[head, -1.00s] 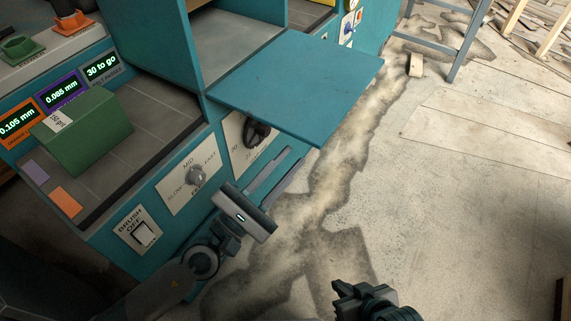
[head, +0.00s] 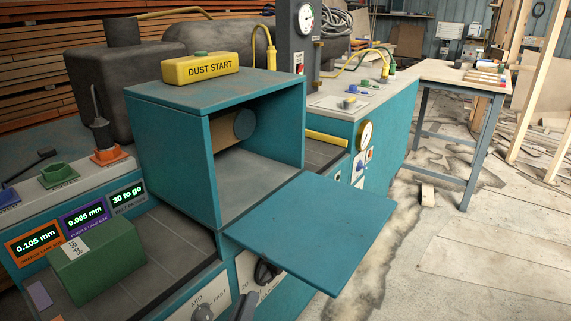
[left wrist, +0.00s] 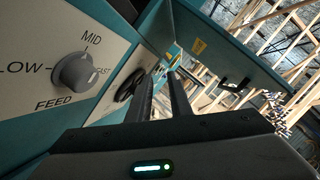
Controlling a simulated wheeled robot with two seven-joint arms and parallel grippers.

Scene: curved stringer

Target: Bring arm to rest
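The tip of my left gripper (head: 245,308) shows as a dark shape at the bottom edge of the head view, in front of the teal machine (head: 320,274). In the left wrist view the two dark fingers of my left gripper (left wrist: 162,88) stand apart with a narrow empty gap between them. They point along the machine's front, beside the feed knob (left wrist: 75,72) and a black knob (left wrist: 130,84). Whether they touch the panel cannot be told. My right gripper is in neither view.
A teal flap (head: 312,228) juts out from the open box, above the gripper. A green block (head: 97,262) lies on the grey tiled bed. A yellow DUST START box (head: 201,69) sits on top. A table (head: 460,76) stands at the back right.

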